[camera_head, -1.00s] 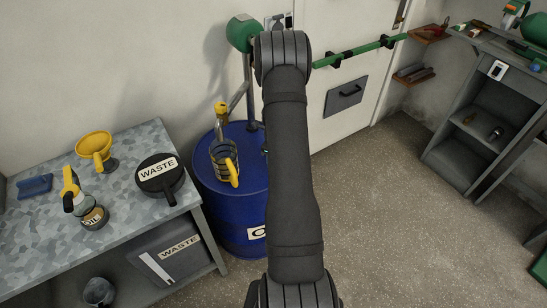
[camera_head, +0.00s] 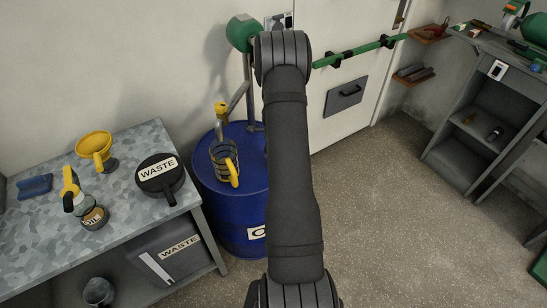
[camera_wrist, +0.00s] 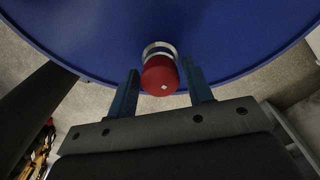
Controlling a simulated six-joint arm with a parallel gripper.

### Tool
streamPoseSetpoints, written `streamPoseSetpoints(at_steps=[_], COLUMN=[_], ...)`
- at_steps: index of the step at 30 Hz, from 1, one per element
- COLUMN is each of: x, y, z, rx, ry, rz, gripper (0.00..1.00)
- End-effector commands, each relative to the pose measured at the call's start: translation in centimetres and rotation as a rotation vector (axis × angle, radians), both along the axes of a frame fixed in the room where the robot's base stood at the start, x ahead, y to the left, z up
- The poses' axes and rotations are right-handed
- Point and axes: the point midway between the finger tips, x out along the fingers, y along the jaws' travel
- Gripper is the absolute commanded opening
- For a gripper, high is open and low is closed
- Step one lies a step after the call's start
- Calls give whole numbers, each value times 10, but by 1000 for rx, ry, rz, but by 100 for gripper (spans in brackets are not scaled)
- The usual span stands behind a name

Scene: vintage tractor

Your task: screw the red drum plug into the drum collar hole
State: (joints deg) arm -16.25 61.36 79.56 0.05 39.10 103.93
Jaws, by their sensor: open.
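The red drum plug (camera_wrist: 161,78) shows in the wrist view, at the metal drum collar (camera_wrist: 159,48) on the blue drum. The plug covers the collar hole, so I cannot tell how deep it sits. My gripper (camera_wrist: 165,82) is open, with one blue finger on each side of the plug and a gap visible on both sides. In the head view my arm hides the gripper and the plug. The blue drum (camera_head: 228,205) stands beside the workbench, and its top also fills the upper wrist view (camera_wrist: 80,30).
A wire holder with a yellow-handled tool (camera_head: 225,162) stands on the drum top. The workbench (camera_head: 60,245) at left holds a waste pan (camera_head: 160,180), a yellow funnel (camera_head: 94,148) and an oil can (camera_head: 94,217). The floor at right (camera_head: 385,210) is clear.

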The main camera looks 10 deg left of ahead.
Motion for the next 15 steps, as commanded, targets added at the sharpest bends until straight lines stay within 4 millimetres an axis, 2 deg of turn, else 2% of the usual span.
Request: streamPoseSetpoints(at_steps=[4, 7, 8, 15], x=[0, 0, 0, 0], y=[0, 0, 0, 0], z=[0, 0, 0, 0], rx=[0, 0, 0, 0], ry=[0, 0, 0, 0], rz=[0, -1, -1, -73], gripper=[47, 27, 24, 24])
